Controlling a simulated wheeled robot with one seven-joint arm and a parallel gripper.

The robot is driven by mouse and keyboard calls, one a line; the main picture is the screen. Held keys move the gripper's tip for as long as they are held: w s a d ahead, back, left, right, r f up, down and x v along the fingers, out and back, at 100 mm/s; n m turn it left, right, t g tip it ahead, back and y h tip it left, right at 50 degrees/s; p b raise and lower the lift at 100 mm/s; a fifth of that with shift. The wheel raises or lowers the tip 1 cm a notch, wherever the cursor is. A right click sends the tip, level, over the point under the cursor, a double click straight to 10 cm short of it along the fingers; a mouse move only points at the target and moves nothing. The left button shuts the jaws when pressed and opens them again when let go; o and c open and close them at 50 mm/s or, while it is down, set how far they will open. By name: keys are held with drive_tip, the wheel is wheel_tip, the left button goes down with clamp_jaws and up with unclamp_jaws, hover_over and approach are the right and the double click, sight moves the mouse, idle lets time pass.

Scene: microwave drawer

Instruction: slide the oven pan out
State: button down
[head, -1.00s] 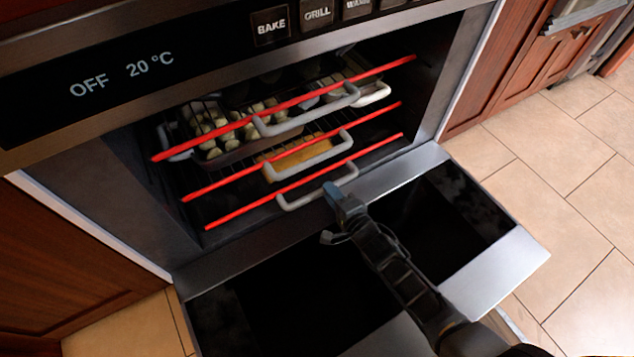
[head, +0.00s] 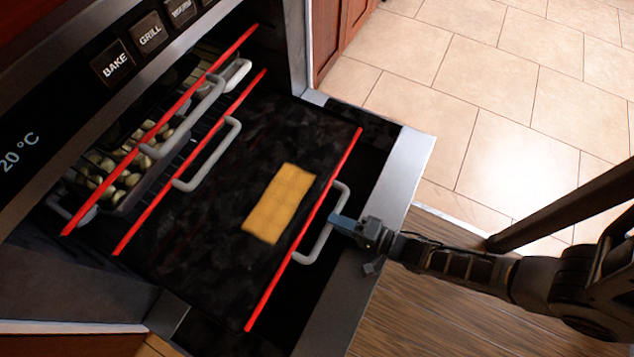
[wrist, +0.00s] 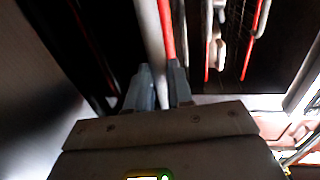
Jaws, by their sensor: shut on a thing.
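The oven pan (head: 190,245) is dark and flat with a red front edge and a pale grey handle (head: 312,249). In the head view it extends well out of the oven over the open door (head: 392,205). A yellow slab of food (head: 279,204) lies on it. My gripper (head: 338,221) is shut on the pan's handle, near its middle. In the wrist view the fingers (wrist: 160,88) close around the pale handle bar (wrist: 150,45) beside the red edge. The pan's back end is hidden under the upper racks.
Two upper racks with red front bars (head: 160,130) and grey handles (head: 210,155) stay inside the oven; one holds a tray of pale round food (head: 125,180). Cabinets stand at both sides. Tiled floor (head: 500,120) is clear to the right.

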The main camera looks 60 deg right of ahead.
drive_tip(key=shift+s, duration=1.3)
drive_tip(key=c, duration=1.3)
unclamp_jaws()
drive_tip(key=s, duration=0.2)
drive_tip(key=s+r, duration=0.1)
drive_tip(key=s, duration=0.2)
drive_tip(key=s+p, duration=0.1)
drive_tip(key=s, duration=0.1)
drive_tip(key=shift+s+r, duration=0.25)
drive_tip(key=shift+s, duration=0.05)
drive_tip(key=shift+r, duration=0.1)
